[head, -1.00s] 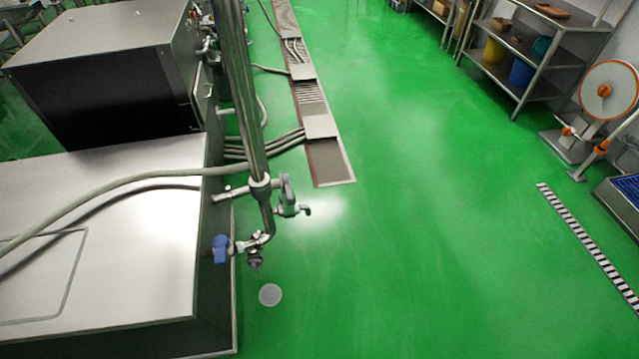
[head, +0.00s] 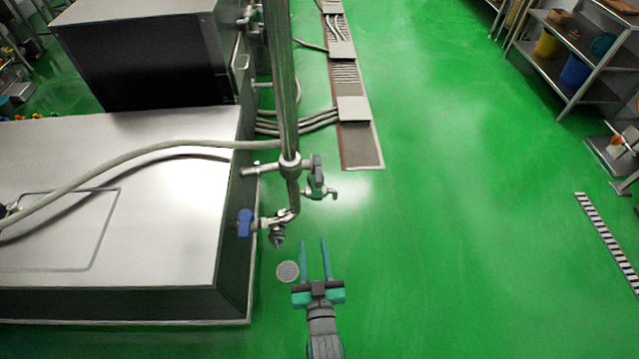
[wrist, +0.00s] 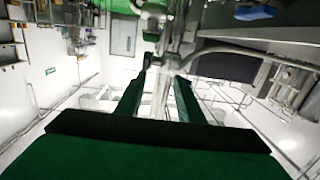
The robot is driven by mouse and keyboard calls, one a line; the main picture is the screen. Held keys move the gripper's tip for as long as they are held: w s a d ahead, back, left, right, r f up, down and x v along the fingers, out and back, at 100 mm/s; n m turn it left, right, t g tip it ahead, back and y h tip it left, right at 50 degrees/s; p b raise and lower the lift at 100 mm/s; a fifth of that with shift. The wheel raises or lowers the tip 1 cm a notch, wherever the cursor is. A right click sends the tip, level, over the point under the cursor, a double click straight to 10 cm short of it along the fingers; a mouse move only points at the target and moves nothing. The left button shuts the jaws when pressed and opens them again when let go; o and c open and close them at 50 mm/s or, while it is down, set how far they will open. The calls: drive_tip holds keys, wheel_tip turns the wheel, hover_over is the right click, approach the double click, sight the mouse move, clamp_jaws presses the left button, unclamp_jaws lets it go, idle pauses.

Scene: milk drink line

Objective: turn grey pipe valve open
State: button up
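A vertical metal pipe (head: 285,90) stands at the corner of a steel cabinet in the head view. On its right side is a valve with an upright grey lever (head: 317,168) and a small spout. Below and left is another valve with a blue handle (head: 245,223). My gripper (head: 313,242) is open and empty, with two teal fingers apart, and shows below the valves without visible contact. In the wrist view my gripper (wrist: 160,85) has its fingers on either side of the pipe's line of sight; the valve there is hard to make out.
The steel cabinet (head: 150,240) with a hose (head: 130,160) across its top stands left of the pipe. A floor drain (head: 288,271) lies near my gripper. The green floor (head: 450,200) to the right is clear, with shelves (head: 570,60) at the far right.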

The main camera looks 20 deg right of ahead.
drive_tip(key=m+h, duration=0.1)
approach(319, 185)
drive_tip(key=x, duration=1)
drive_tip(key=shift+w+d, duration=0.1)
drive_tip(key=shift+w, duration=0.2)
clamp_jaws()
